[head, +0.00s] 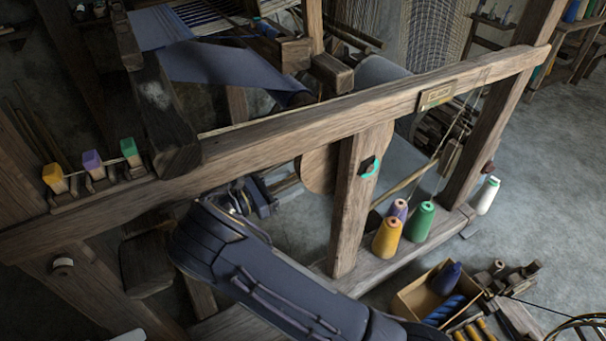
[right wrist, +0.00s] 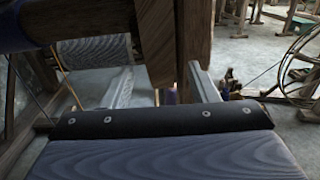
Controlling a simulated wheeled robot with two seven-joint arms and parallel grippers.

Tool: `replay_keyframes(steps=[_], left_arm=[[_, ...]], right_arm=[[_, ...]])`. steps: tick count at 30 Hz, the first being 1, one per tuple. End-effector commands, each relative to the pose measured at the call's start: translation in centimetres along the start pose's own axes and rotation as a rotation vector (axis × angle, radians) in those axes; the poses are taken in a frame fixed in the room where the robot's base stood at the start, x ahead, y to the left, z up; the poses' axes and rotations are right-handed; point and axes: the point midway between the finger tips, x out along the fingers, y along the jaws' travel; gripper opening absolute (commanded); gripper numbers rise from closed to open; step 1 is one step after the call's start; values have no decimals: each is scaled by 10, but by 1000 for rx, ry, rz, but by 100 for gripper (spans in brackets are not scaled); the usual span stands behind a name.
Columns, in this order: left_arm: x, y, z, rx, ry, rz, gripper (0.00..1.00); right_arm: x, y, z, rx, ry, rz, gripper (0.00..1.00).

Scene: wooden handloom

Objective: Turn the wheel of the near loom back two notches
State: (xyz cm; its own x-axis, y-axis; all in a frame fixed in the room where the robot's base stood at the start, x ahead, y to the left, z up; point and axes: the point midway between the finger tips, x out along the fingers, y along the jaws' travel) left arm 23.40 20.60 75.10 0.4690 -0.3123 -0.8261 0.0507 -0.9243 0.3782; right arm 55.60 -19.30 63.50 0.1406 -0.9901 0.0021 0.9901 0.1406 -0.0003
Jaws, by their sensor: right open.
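The near loom's wooden frame (head: 300,110) crosses the head view diagonally. A round wooden disc (head: 318,170), which may be the wheel, shows beside an upright post (head: 352,200); the post hides part of it. No notches can be made out. My left gripper is not in view.
Yellow, purple and green cones (head: 420,222) stand on the lower rail right of the post. A wooden box (head: 405,300) with spools sits at the lower right. Colored-top blocks (head: 93,165) line the left beam. Dark cloth (head: 225,72) hangs on the loom. Floor shows at right.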

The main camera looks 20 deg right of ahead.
Motion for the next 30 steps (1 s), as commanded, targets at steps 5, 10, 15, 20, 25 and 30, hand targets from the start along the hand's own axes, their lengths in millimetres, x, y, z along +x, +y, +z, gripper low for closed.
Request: replay_keyframes(steps=[5,10,15,20,25,30], left_arm=[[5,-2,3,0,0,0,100],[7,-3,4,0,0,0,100],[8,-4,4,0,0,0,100],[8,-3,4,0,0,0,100],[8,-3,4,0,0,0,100],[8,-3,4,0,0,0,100]], right_arm=[[31,-1,-2,0,1,-5,54],[51,-1,-1,1,2,-4,54],[58,-1,0,1,2,-2,54],[58,-1,0,1,2,-2,54],[58,-1,0,1,2,-2,37],[58,-1,0,1,2,-3,14]])
